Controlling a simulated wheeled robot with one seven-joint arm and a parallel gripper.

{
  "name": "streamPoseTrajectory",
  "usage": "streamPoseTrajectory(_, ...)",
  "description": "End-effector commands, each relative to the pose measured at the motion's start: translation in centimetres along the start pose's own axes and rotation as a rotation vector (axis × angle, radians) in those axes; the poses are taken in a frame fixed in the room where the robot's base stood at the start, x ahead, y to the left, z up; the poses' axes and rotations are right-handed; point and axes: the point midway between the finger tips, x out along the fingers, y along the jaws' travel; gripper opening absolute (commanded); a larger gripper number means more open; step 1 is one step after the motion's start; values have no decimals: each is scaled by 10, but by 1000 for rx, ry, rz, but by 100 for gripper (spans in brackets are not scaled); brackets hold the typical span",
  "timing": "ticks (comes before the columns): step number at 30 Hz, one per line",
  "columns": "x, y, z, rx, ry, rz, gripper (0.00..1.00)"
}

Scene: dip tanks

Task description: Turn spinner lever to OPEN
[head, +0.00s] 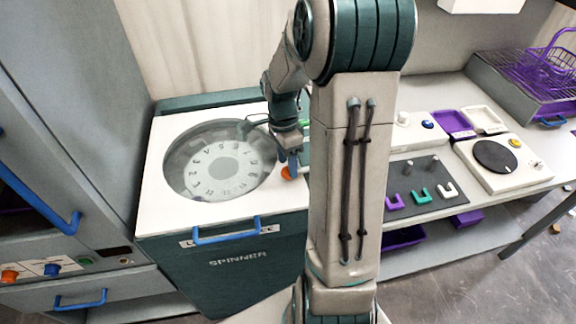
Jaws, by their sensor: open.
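The spinner (224,285) is a dark teal cabinet with a white top and the word SPINNER on its front. A round window (175,160) in the top shows a numbered dial (222,170) inside. A small orange part (288,173) shows at the right of the top, beside the window; I cannot tell whether it is the lever's knob. My gripper (290,163) points down at this part and is open. Its tips hide some of it, and contact cannot be told. No OPEN mark can be read.
A blue handle (226,233) runs across the spinner's front edge. A grey cabinet (65,110) with blue handles stands close on the left. On the right, a bench holds purple trays (453,124), a white device with a black disc (495,156) and a purple wire basket (548,68).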

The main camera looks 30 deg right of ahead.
Motion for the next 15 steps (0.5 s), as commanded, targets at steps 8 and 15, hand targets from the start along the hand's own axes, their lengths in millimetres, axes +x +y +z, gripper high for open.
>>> streamPoseTrajectory(8, 23, 0, 0, -1, 1, 0, 55)
streamPoseTrajectory(15, 24, 0, 0, -1, 1, -1, 55)
